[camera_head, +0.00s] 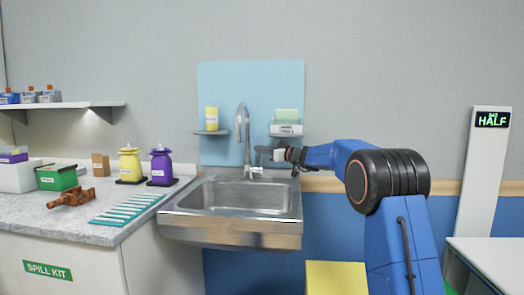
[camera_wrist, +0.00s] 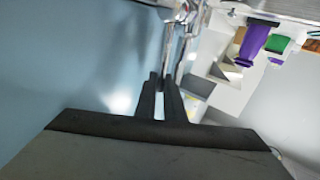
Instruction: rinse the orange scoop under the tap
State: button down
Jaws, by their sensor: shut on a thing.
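The chrome tap (camera_head: 247,140) stands behind the steel sink (camera_head: 172,223), and its chrome parts show in the wrist view (camera_wrist: 171,38). My gripper (camera_head: 262,150) reaches in from the right beside the tap. In the wrist view its dark fingers (camera_wrist: 162,82) are close together at a chrome part of the tap. The exact part between them is mostly hidden. No clear scoop shows. An orange-brown object of irregular shape (camera_head: 72,198) lies on the left counter; I cannot tell whether it is the scoop. I see no clear water stream.
Small shelves with a yellow cup (camera_head: 211,118) and a clear holder (camera_head: 286,128) flank the tap. The sink basin looks empty.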

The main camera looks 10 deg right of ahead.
jog(key=shift+s+f+n, duration=0.1)
jog(key=shift+s+n, duration=0.15)
jog(key=shift+n, duration=0.05)
jog(key=c, duration=1.8)
grip_release()
jog(key=shift+c, duration=0.2)
jog(key=v, duration=1.7)
jog(key=shift+f, duration=0.4)
jog(key=shift+s+d, duration=0.1)
jog(key=shift+s, duration=0.05)
